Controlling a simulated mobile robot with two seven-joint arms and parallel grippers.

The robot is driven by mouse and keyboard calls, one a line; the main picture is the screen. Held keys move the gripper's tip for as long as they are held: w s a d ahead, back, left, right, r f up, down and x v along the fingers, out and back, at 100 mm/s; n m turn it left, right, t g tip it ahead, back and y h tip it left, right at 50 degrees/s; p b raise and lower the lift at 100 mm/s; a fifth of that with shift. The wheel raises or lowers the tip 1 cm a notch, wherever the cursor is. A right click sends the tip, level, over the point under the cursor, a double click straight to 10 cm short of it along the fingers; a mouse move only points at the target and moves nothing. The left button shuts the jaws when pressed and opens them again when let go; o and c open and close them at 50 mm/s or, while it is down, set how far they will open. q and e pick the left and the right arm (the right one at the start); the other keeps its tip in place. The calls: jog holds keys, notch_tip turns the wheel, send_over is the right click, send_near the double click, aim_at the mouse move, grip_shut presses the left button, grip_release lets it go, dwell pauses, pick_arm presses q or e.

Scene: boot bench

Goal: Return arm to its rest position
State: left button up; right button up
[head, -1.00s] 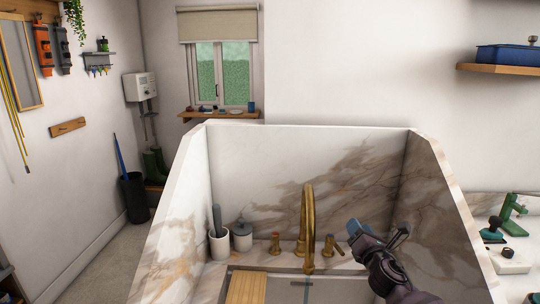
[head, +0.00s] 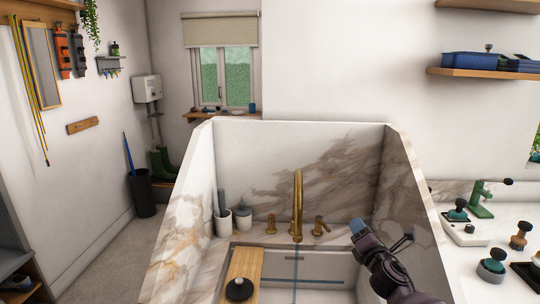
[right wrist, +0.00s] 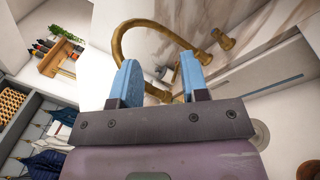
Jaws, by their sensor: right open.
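My right gripper (head: 357,226) is over the right part of the marble sink, to the right of the brass faucet (head: 297,200) in the head view. In the right wrist view its two blue fingers (right wrist: 158,82) stand apart with nothing between them. The curved brass spout (right wrist: 150,30) shows beyond the fingers there; I cannot tell how far off it is. My left gripper is not in view.
The marble sink (head: 164,247) has high walls at the back and sides. A wooden board (head: 242,266) with a dark round object (head: 239,289) lies across its left part. Brass handles (head: 320,226) flank the faucet. A counter (head: 476,262) with several tools stands right.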

jog(key=s+f+m+g+b, duration=0.1)
jog(key=s+f+m+b, duration=0.1)
jog(key=s+f+m, duration=0.4)
jog(key=s+f+m+g+b, duration=0.1)
jog(key=s+f+m+b, duration=0.1)
jog(key=s+f+m, duration=0.5)
jog(key=s+f+m+g+b, duration=0.2)
jog(key=s+f+m, duration=0.4)
jog(key=s+m, duration=0.3)
jog(key=shift+a+f+m, duration=0.3)
jog(key=shift+f+m, duration=0.05)
jog(key=shift+m, duration=0.55)
pick_arm(q)
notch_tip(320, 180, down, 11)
jog(key=b, duration=0.4)
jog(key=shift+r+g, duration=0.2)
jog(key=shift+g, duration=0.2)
pick_arm(e)
jog(key=s+d+f+m+g, duration=0.1)
jog(key=s+f+g, duration=0.1)
jog(key=s+f, duration=0.5)
jog(key=s+d+f+m+g+h, duration=0.1)
jog(key=s+f+g, duration=0.1)
jog(key=s+f, duration=0.5)
jog(key=s, duration=0.4)
jog(key=shift+d+m+h, duration=0.3)
jog(key=shift+m, duration=0.1)
